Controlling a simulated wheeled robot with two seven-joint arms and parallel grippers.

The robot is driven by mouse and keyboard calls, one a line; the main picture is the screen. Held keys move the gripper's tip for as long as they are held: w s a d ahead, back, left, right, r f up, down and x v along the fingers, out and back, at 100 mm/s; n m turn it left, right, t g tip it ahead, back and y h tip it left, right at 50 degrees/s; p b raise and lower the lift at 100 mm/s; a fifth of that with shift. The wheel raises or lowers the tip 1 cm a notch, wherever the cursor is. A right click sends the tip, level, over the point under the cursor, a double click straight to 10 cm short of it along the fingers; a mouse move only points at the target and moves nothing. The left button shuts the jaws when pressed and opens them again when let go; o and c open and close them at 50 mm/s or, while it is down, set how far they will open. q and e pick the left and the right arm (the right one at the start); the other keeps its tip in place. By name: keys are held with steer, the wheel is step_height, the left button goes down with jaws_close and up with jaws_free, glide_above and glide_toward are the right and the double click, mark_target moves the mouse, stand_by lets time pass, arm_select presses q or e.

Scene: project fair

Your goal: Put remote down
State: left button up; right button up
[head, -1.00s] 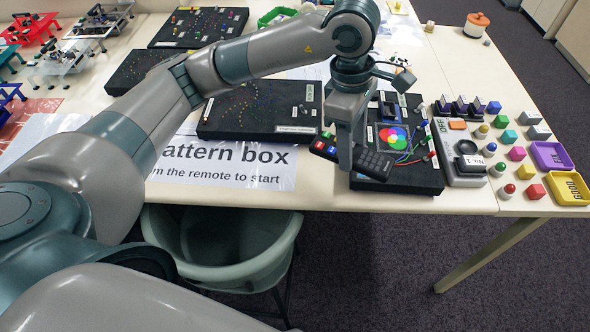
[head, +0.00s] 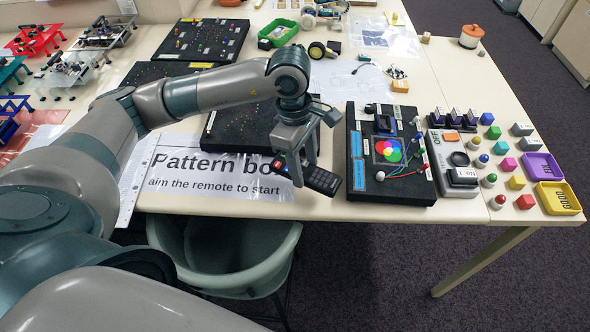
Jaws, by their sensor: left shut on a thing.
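The black remote (head: 322,181) is a slim bar with dark keys and a red and blue patch at its left end. My left gripper (head: 300,170) is shut on it, pointing down, with the remote tilted across the fingers. The remote shows over the right part of the "Pattern box" sign (head: 215,175) and the table's front edge. I cannot tell how high it is above the table. The right gripper is not in view.
A black board with a colour wheel (head: 360,185) stands just right of the gripper. A dark board (head: 232,135) lies behind it. Coloured blocks and trays (head: 543,167) fill the right side.

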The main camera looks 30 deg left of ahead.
arm_select(q)
steer(key=shift+s+a+f, duration=0.1)
steer(key=shift+a+f, duration=0.25)
steer(key=shift+a, duration=0.2)
steer(key=shift+s+a+f, duration=0.1)
steer(key=shift+a+f, duration=0.25)
steer(key=shift+a, duration=0.2)
steer(key=shift+w, duration=0.1)
step_height(320, 180, down, 3)
steer(key=p, duration=0.2)
steer(key=shift+p, duration=0.3)
steer(key=shift+f, duration=0.5)
